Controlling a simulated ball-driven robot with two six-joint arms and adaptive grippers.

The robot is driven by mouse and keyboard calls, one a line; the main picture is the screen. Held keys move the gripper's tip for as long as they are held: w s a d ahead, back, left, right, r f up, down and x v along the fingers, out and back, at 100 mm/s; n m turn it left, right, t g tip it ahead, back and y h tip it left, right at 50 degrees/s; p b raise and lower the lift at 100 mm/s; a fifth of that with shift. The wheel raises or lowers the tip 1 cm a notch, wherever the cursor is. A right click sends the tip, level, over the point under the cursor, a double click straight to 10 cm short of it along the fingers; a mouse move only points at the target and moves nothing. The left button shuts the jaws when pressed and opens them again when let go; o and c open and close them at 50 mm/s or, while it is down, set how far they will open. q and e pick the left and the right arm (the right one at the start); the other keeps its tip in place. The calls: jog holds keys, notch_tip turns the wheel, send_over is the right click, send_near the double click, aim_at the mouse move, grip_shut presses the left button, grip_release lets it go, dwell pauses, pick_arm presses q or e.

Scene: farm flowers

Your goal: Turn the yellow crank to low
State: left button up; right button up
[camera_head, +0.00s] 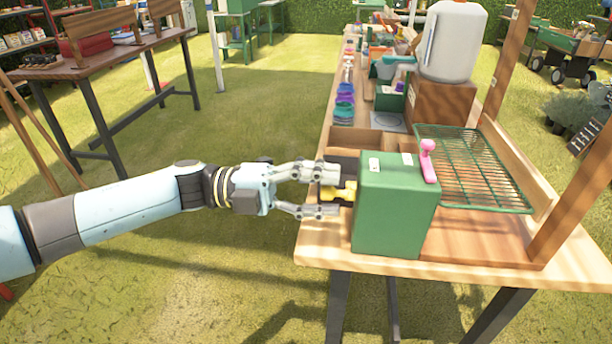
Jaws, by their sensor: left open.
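The yellow crank (346,192) sticks out from the left side of a green box (392,215) at the near end of the wooden bench. My left gripper (328,191) reaches in from the left. Its fingers are apart, one on the far side and one on the near side of the crank. The far finger hides part of the crank, and I cannot tell whether the fingers touch it. My right gripper is not in view.
A green wire rack (473,168) lies right of the box. A wooden tray (372,139) and a white container (453,40) stand behind it. Wooden posts rise at the bench's right edge. Grass lies open left of the bench, with another table (110,55) beyond.

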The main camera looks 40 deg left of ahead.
pick_arm(q)
jog(key=v, duration=1.1)
jog(key=shift+s+a, duration=0.2)
jog(key=shift+a, duration=0.15)
jog(key=shift+f, duration=0.1)
